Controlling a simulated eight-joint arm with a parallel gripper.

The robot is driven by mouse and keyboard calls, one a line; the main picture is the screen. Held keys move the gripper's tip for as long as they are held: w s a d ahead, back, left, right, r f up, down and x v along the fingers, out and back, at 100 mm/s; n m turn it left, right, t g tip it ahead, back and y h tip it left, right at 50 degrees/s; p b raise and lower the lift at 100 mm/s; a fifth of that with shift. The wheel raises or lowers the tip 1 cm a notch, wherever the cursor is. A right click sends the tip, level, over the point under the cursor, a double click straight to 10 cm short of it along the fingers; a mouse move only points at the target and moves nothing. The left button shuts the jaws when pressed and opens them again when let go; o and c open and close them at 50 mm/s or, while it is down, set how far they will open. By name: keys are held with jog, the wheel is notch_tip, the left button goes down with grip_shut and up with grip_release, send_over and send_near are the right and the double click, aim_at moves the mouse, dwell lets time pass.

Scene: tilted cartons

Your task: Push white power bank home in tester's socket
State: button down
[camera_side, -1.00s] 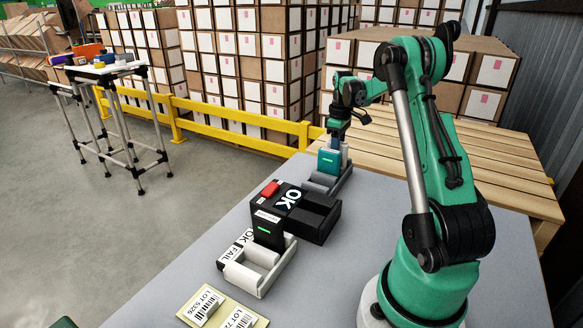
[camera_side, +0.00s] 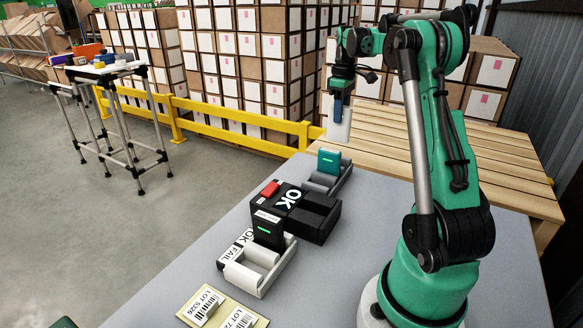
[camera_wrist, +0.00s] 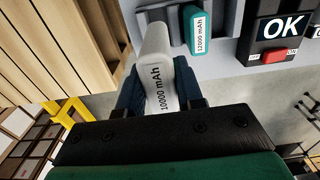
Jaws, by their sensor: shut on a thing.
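The white power bank (camera_side: 336,128), marked 10000 mAh in the wrist view (camera_wrist: 158,62), hangs upright in my gripper (camera_side: 338,105). The blue fingers of my gripper (camera_wrist: 160,88) are closed on its two sides. It is in the air, above and behind the grey rack (camera_side: 345,181). The tester (camera_side: 290,196) is a black box with a lit OK screen and a red button, nearer the side camera.
A teal power bank (camera_side: 329,161), marked 12000 mAh, stands in the grey rack. A black power bank (camera_side: 268,229) stands in the white tray (camera_side: 262,274) labelled OK and FAIL. LOT cards (camera_side: 203,305) lie at the front. The grey table (camera_side: 200,272) is clear to the left.

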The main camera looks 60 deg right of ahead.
notch_tip(320, 180, up, 6)
jog(key=shift+f, duration=0.2)
jog(key=s+a, duration=0.3)
jog(key=a, duration=1.7)
jog(key=shift+s+f, duration=0.1)
jog(key=shift+f, duration=6.6)
jog(key=shift+f, duration=0.5)
